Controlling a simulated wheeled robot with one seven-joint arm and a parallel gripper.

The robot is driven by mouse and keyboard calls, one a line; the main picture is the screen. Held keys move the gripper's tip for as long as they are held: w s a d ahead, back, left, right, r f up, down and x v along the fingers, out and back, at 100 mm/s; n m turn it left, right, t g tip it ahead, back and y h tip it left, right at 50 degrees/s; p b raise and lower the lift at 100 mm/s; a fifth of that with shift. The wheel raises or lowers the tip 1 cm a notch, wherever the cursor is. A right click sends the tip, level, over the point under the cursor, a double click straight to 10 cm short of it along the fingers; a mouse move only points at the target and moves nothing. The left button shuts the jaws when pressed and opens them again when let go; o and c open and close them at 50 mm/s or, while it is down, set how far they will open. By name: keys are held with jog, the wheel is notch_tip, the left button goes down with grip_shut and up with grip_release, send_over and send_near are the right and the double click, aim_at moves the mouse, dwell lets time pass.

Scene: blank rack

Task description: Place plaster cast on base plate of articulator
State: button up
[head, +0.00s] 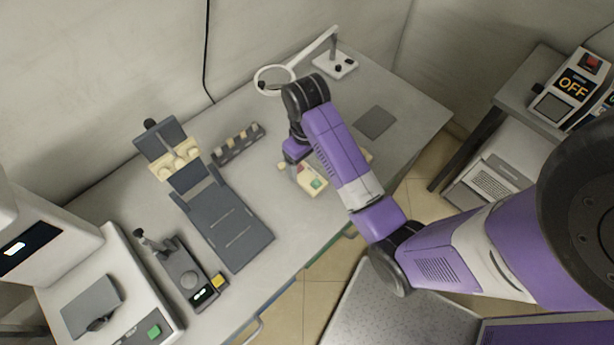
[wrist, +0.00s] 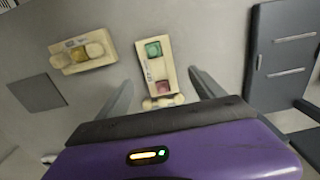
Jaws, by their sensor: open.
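A cream block with a green and a pink square (wrist: 152,68) lies on the table in the wrist view, its lower end by rounded cream lumps (wrist: 163,102). It also shows in the head view (head: 311,187), partly under my arm. A second cream piece with round lumps (wrist: 83,54) lies to its left. I cannot tell which is the plaster cast. My gripper (wrist: 160,78) is open and empty, its fingers either side of the first block, seemingly above it. A dark hinged frame with a slotted plate (head: 235,232), apparently the articulator, stands left of my gripper. Cream lumps (head: 176,162) sit at its upper part.
A small rack of blanks (head: 238,144) stands behind the frame. A magnifier lamp (head: 335,66) is at the back. A dark square pad (head: 375,122) lies right of my arm. A small device with a display (head: 188,272) and a white machine (head: 108,290) are at left.

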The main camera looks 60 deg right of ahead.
aim_at(307, 176)
jog(key=shift+f+p, duration=0.65)
jog(key=shift+f, duration=2.2)
jog(key=c, duration=1.6)
jog(key=shift+d, duration=0.1)
grip_shut()
jog(key=shift+r, duration=0.1)
